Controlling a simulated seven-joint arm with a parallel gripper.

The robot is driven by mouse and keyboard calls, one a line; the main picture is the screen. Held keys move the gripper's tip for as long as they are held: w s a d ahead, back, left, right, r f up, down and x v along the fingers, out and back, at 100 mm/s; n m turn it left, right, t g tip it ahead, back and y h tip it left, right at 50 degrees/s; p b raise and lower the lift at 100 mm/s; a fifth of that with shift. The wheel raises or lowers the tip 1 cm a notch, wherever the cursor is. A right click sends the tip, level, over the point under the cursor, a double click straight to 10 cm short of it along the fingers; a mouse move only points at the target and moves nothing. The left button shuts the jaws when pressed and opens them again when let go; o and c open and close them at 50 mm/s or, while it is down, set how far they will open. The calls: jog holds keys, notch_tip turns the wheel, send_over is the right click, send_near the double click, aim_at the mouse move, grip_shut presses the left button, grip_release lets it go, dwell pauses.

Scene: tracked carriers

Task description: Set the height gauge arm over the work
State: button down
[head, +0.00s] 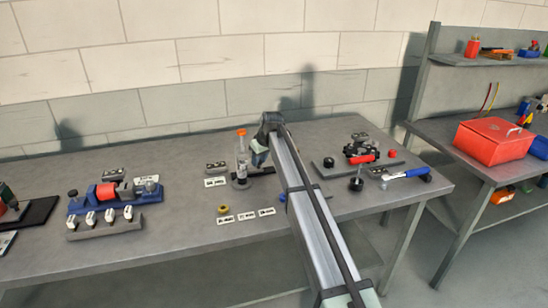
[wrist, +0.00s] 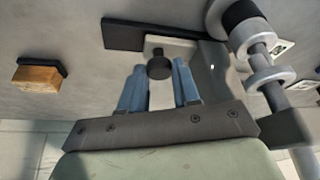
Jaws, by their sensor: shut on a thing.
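The height gauge (head: 242,158) stands mid-bench in the head view, with a slim pale upright column, an orange top and a round base. In the wrist view a metal post with collars (wrist: 263,62), apparently its column, runs along the right. A dark round knob (wrist: 160,67) on a pale block shows between the blue fingertips of my gripper (wrist: 160,88). My gripper is shut on this knob, just right of the column in the head view (head: 258,160). My arm hides part of the bench, and I cannot tell what lies directly under the gauge arm.
A blue fixture with a red cylinder (head: 106,194) and several white-topped pieces stands left. A dark device with a red part (head: 362,158) and a blue-handled tool (head: 408,174) lie right. Small labels (head: 246,216) lie in front. A red toolbox (head: 494,139) sits on the side bench.

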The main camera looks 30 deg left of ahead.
jog(key=shift+s+a, duration=0.55)
jog(key=c, duration=0.8)
grip_release()
jog(key=shift+c, duration=0.2)
jog(key=shift+r, duration=0.1)
jog(key=v, duration=1.3)
jog(key=shift+d+r, duration=0.2)
jog(key=shift+d, duration=0.1)
jog(key=shift+s, duration=0.15)
